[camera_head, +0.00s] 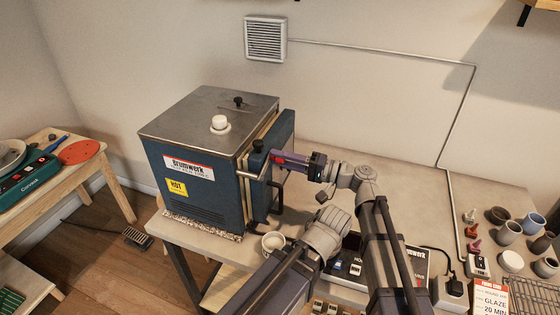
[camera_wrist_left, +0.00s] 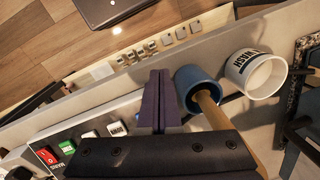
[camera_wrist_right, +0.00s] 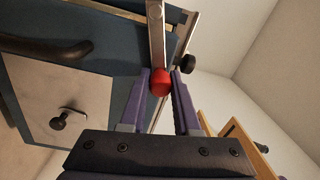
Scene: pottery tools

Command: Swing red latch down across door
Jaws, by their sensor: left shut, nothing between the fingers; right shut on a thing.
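The blue kiln (camera_head: 215,202) stands on the table, with its door (camera_head: 286,133) on its right side. My right gripper (camera_head: 274,156) is beside the door's front edge. In the right wrist view its fingers are around the red knob (camera_wrist_right: 160,82) of the latch, whose metal bar (camera_wrist_right: 156,38) runs up from the knob. The fingers hide most of the latch in the head view. My left gripper (camera_wrist_left: 158,101) is shut and empty in the left wrist view, over the front of the table. It is not clear in the head view.
A white cup (camera_head: 273,243) stands on the table beside the kiln; in the left wrist view a blue cup (camera_wrist_left: 196,86) is next to it. A control box (camera_head: 412,262) stands behind my arms. Several pots (camera_head: 509,232) are at the right.

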